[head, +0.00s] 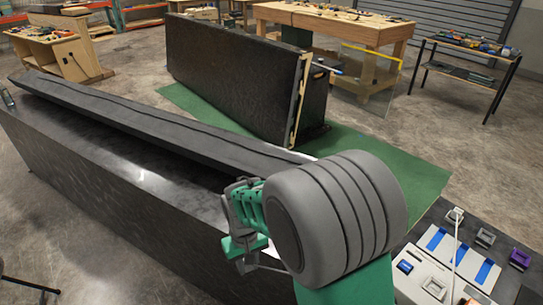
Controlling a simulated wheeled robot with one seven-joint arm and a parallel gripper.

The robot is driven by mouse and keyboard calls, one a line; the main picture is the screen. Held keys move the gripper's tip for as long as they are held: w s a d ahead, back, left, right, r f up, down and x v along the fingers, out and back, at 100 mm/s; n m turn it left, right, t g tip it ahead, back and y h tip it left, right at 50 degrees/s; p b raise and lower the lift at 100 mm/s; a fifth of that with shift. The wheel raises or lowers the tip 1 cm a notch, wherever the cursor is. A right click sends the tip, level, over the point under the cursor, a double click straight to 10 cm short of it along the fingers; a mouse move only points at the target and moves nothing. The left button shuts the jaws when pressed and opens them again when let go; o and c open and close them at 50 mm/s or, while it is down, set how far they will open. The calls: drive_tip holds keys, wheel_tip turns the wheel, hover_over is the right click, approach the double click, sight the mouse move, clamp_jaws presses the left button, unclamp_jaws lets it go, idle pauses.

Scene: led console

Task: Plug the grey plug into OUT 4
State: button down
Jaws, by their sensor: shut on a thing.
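My gripper (246,222), green and dark, shows left of the large grey cylinder of my arm, over the near edge of the long black bench. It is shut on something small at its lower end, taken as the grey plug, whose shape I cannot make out. The console (415,250) is at the lower right, clear of my gripper. It bears a light panel with blue strips, a purple block (520,258), a blue block (405,267) and grey blocks. A pale cable (457,250) crosses it. No labels are readable, so I cannot tell which is OUT 4.
The long black bench (120,165) runs from the left toward my arm. A dark upright panel (232,80) stands on a green mat (405,165) behind it. A wooden workbench (335,25) and a tool rack (465,50) stand at the back. Concrete floor is free on the right.

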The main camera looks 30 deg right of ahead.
drive_tip(key=s+d+r+m+p, duration=0.1)
drive_tip(key=s+d+r+m, duration=0.15)
drive_tip(key=d, duration=0.55)
drive_tip(key=s+d+r+m+p, duration=0.1)
drive_tip(key=s+d+r+m, duration=0.15)
drive_tip(key=d, duration=0.65)
drive_tip(key=s+d+r+m+p, duration=0.1)
drive_tip(key=d+m, duration=0.2)
drive_tip(key=d, duration=0.5)
drive_tip(key=s+d+r+m+p, duration=0.1)
drive_tip(key=s+d+r+m, duration=0.1)
drive_tip(key=s+d, duration=0.45)
drive_tip(key=s+d+r+m, duration=0.2)
drive_tip(key=s+d+m, duration=0.15)
drive_tip(key=s, duration=0.65)
drive_tip(key=s+d+r+m+p, duration=0.1)
drive_tip(key=s+d+r+m, duration=0.1)
drive_tip(key=s+d, duration=0.45)
drive_tip(key=f+b, duration=0.1)
drive_tip(key=f, duration=0.1)
drive_tip(key=s+f+b, duration=0.1)
drive_tip(key=f+b, duration=0.1)
drive_tip(key=a+f+b, duration=0.1)
drive_tip(key=f+b, duration=0.1)
drive_tip(key=f, duration=0.1)
drive_tip(key=shift+s+a, duration=0.1)
drive_tip(key=shift+s, duration=0.2)
drive_tip(key=shift+a, duration=0.25)
drive_tip(key=shift+f+b, duration=0.3)
drive_tip(key=shift+f, duration=0.2)
